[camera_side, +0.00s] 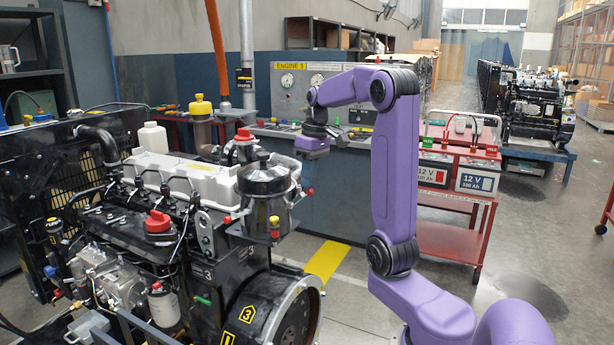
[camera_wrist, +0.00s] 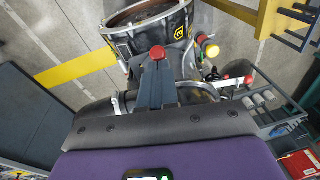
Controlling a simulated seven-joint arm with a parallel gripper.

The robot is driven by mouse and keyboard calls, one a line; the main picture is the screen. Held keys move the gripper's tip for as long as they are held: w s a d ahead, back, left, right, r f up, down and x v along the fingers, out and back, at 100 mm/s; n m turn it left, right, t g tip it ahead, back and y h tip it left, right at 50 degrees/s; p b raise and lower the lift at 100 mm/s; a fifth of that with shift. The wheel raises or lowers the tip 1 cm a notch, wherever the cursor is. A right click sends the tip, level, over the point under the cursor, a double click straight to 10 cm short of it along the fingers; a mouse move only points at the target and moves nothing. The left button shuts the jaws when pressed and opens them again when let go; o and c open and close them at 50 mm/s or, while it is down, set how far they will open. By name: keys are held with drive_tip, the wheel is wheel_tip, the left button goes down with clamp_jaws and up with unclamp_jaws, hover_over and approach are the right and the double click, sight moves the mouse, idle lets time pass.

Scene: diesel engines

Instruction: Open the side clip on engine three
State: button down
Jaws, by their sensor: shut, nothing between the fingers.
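Engine three (camera_side: 180,230) stands at the left in the side view, with a yellow "3" label, which also shows in the wrist view (camera_wrist: 181,33). A metal canister (camera_side: 266,183) sits on its near right corner. A red-tipped part (camera_side: 309,191) sticks out at the canister's right side and may be the side clip; its shape is too small to tell. My gripper (camera_side: 312,154) is shut and empty, above and right of the canister. In the wrist view its fingers (camera_wrist: 157,66) are together, in line with a red knob (camera_wrist: 158,53); contact cannot be told.
A yellow-topped red knob (camera_side: 274,226) sits below the canister. The control bench (camera_side: 340,190) stands behind my gripper. A red cart (camera_side: 450,225) with batteries (camera_side: 477,177) stands at the right.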

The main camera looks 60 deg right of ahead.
drive_tip(key=shift+s+f+t, duration=0.3)
drive_tip(key=shift+s+t, duration=0.25)
drive_tip(key=shift+t, duration=0.05)
drive_tip(key=shift+s+f+t, duration=0.25)
drive_tip(key=shift+s+t, duration=0.25)
drive_tip(key=shift+t, duration=0.1)
drive_tip(key=shift+s+f, duration=1.25)
drive_tip(key=shift+f, duration=0.25)
drive_tip(key=shift+w, duration=0.15)
